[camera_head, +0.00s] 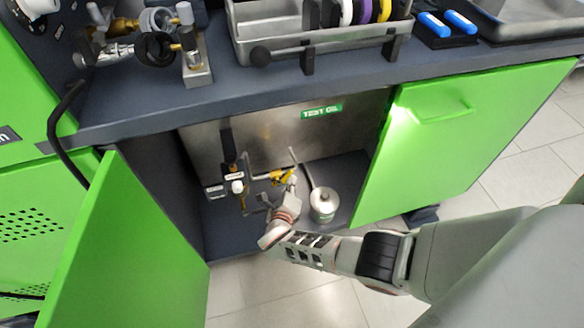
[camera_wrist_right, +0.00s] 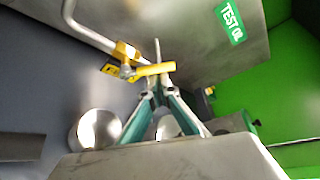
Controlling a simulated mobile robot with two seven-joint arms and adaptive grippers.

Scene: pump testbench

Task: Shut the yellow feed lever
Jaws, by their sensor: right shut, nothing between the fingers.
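The yellow feed lever (camera_head: 281,177) sits on piping inside the open cabinet, in front of the steel tank. In the right wrist view the lever (camera_wrist_right: 155,69) is a yellow bar extending right from its valve body. My right gripper (camera_head: 292,183) reaches into the cabinet beside the lever. In the right wrist view its fingertips (camera_wrist_right: 157,86) are together and empty, right at the lever's bar; I cannot tell whether they touch it. The gripper partly covers the lever's surroundings in the head view. My left gripper is not in view.
Green doors stand open at left (camera_head: 130,255) and right (camera_head: 455,135). The steel tank (camera_head: 350,130) labelled TEST OIL fills the cabinet's back. A round metal can (camera_head: 323,204) stands right of my gripper. Another valve with a white label (camera_head: 233,176) is to the left.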

